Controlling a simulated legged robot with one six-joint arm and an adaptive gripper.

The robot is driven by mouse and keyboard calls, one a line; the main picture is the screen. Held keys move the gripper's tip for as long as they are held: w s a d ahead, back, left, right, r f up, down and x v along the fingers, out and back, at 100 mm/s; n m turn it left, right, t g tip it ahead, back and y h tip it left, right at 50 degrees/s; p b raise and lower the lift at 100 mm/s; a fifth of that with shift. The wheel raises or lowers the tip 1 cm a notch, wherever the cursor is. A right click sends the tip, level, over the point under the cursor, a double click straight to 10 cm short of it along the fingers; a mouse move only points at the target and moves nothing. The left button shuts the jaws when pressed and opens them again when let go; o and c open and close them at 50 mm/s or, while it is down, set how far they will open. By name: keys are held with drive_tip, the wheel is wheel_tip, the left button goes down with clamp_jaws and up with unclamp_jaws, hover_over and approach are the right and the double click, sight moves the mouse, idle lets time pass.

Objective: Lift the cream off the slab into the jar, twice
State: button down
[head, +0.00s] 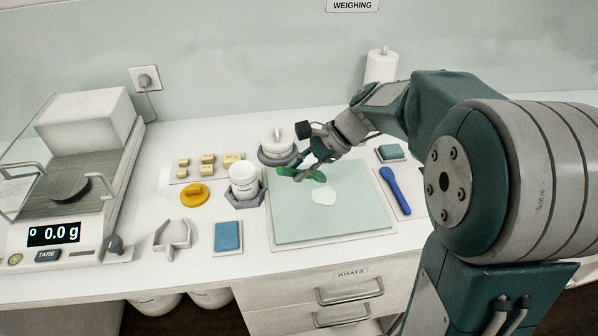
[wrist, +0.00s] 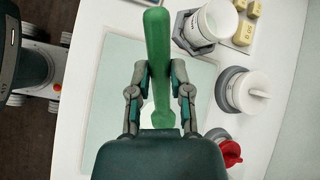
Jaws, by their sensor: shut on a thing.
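My gripper (head: 312,168) is shut on a green spatula (head: 288,174) over the back of the pale green slab (head: 300,226). The wrist view shows both fingers (wrist: 159,72) closed on the spatula (wrist: 158,35), one on each side. A flat white patch of cream (head: 324,196) lies on the slab, just in front of the gripper. In the wrist view the gripper and spatula hide most of the cream. An open white jar (head: 244,178) stands in a grey holder left of the slab, and it also shows in the wrist view (wrist: 212,28). I cannot tell whether the spatula touches the slab.
A white vessel with a knob (head: 277,143) stands behind the slab. A blue spatula (head: 395,188) lies at the slab's right. A yellow lid (head: 195,195), a blue pad (head: 228,237) and several small weights (head: 207,158) lie left. A balance (head: 70,235) reads 0.0 g.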

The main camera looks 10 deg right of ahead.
drive_tip(key=shift+d+f, duration=0.15)
drive_tip(key=shift+f, duration=0.4)
drive_tip(key=shift+d+f, duration=0.15)
drive_tip(key=shift+f, duration=0.4)
drive_tip(key=f, duration=0.2)
drive_tip(key=shift+a+f, duration=0.3)
drive_tip(key=shift+d, duration=0.15)
drive_tip(key=shift+f, duration=0.7)
idle(1.0)
drive_tip(key=shift+r, duration=0.1)
drive_tip(key=shift+r, duration=2.95)
drive_tip(key=shift+r, duration=0.1)
